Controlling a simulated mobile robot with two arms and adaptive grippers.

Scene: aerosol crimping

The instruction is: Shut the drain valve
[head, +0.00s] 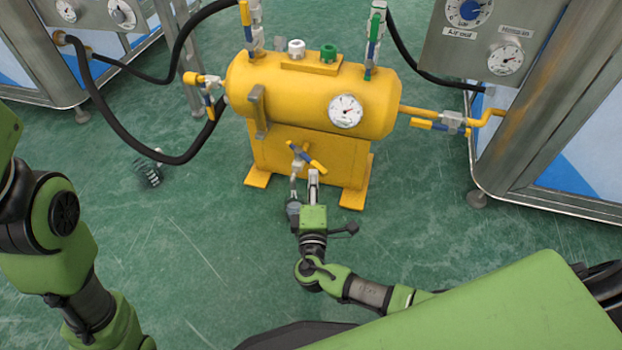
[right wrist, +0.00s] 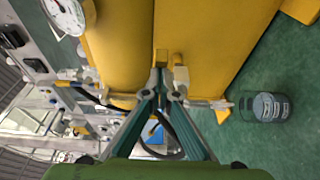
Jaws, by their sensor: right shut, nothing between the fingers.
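The yellow tank (head: 310,98) stands on a yellow base on the floor. In the right wrist view the closed fingertips (right wrist: 161,86) are beside the metal valve body (right wrist: 181,82), and a yellow lever end (right wrist: 222,108) shows to the right. My left gripper is out of view; only my left arm shows.
A pressure gauge (head: 345,110) is on the tank. Black hoses (head: 130,142) run left. A metal cabinet (head: 545,120) stands right. The green floor in front is mostly clear.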

